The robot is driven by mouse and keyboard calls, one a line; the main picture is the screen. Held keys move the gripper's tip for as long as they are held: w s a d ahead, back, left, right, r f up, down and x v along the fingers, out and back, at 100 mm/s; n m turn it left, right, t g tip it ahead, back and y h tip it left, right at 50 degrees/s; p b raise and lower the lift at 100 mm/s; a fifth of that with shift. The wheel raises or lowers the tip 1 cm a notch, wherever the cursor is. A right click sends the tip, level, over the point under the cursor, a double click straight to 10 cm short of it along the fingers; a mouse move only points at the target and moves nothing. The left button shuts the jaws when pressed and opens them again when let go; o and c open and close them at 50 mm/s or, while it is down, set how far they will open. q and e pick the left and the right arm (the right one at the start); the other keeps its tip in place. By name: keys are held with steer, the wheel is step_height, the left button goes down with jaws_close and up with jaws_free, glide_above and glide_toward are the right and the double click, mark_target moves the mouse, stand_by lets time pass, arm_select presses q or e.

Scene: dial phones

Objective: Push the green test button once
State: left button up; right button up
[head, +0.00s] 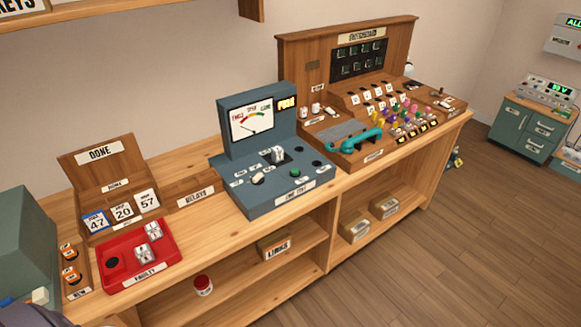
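The green button (295,173) is a small round button on the sloped front panel of the blue-grey line tester (262,198). The tester stands on the wooden bench, with an upright dial meter (252,122) at its back. A light-coloured relay-like part (278,154) sits on the panel above and left of the button. A white knob (257,178) and dark round spots are also on the panel. Nothing covers the button. Neither of my grippers shows in the head view.
A red tray (118,284) marked "FAULTY" holds two metallic parts. A wooden "DONE" box (75,170) with number cards stands behind it. A wooden switchboard (345,30) with a teal handset (352,146) stands right of the tester. Bare bench (210,230) lies left of the tester.

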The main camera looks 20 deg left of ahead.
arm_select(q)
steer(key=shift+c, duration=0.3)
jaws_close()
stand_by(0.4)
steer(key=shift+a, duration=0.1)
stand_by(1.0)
